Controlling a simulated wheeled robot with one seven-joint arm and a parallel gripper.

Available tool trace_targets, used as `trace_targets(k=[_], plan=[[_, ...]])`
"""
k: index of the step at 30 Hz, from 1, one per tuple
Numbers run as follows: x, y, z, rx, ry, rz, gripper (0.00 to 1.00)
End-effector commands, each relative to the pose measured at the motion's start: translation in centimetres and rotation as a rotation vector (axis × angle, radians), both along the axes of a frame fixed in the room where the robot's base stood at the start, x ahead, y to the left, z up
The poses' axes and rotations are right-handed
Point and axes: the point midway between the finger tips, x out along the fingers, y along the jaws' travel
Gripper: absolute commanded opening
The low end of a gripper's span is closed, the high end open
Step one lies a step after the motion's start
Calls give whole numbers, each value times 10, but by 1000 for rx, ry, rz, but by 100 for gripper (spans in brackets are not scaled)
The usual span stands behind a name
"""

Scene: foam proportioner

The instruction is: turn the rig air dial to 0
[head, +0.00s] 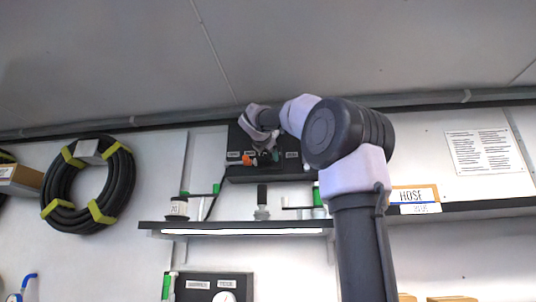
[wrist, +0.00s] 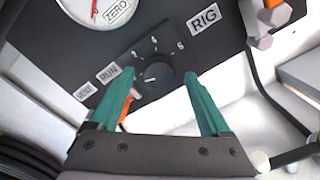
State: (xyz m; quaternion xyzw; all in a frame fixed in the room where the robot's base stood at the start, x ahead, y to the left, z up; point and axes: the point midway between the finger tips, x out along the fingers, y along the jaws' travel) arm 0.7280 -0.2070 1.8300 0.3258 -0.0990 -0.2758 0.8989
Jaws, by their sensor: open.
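The rig air dial (wrist: 156,76) is a round black knob on a dark panel, with small white scale marks around its upper side. A small light mark shows at its lower left; I cannot tell exactly which number it points to. A RIG label (wrist: 205,19) is up and right of it. My gripper (wrist: 159,72) is open, its two green fingers on either side of the dial in the wrist view. I cannot tell whether they touch it. In the head view my gripper (head: 266,154) is in front of the dark panel (head: 236,173), hiding the dial.
A white gauge (wrist: 88,10) with a ZERO label and red needle is at upper left. RUN (wrist: 108,73) and VENT (wrist: 85,91) labels sit beside an orange lever (wrist: 128,117), partly behind the left finger. A shelf (head: 235,228) with small items is below the panel.

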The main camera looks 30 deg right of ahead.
Motion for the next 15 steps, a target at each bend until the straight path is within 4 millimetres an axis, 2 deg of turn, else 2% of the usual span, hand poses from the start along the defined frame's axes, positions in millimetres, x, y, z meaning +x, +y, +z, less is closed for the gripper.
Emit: trace_targets(k=[9,15], plan=[[-52,35,1,0,-2,2,81],[-75,51,0,1,0,1,81]])
